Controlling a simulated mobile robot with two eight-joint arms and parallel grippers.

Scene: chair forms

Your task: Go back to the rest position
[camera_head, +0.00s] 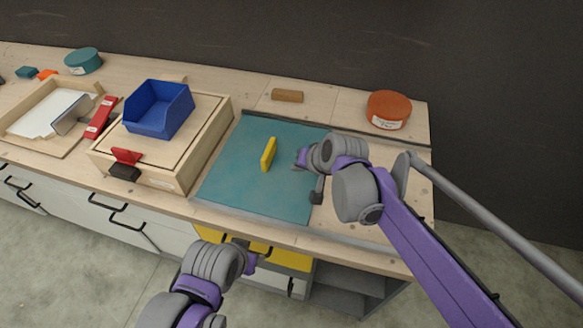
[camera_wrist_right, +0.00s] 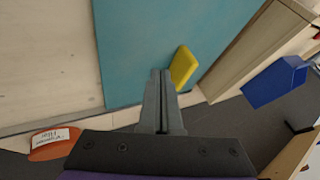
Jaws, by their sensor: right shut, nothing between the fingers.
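My right gripper (camera_head: 301,159) is above the right part of the teal mat (camera_head: 240,185). In the right wrist view its fingers (camera_wrist_right: 160,76) are shut together with nothing between them. A yellow block (camera_head: 268,155) stands on edge on the mat, a little left of the right gripper and apart from it. The block also shows in the right wrist view (camera_wrist_right: 183,67), just right of the fingertips. My left gripper (camera_head: 262,249) is low in front of the bench's front edge, by the yellow drawer. Its fingers are too small and partly hidden to tell their state.
A blue bin (camera_head: 158,110) sits on a wooden box (camera_head: 207,140) left of the mat. Behind the mat lie a brown block (camera_head: 287,96) and an orange round container (camera_head: 389,109). A wooden tray (camera_head: 22,108) is at far left. Bare bench shows right of the mat.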

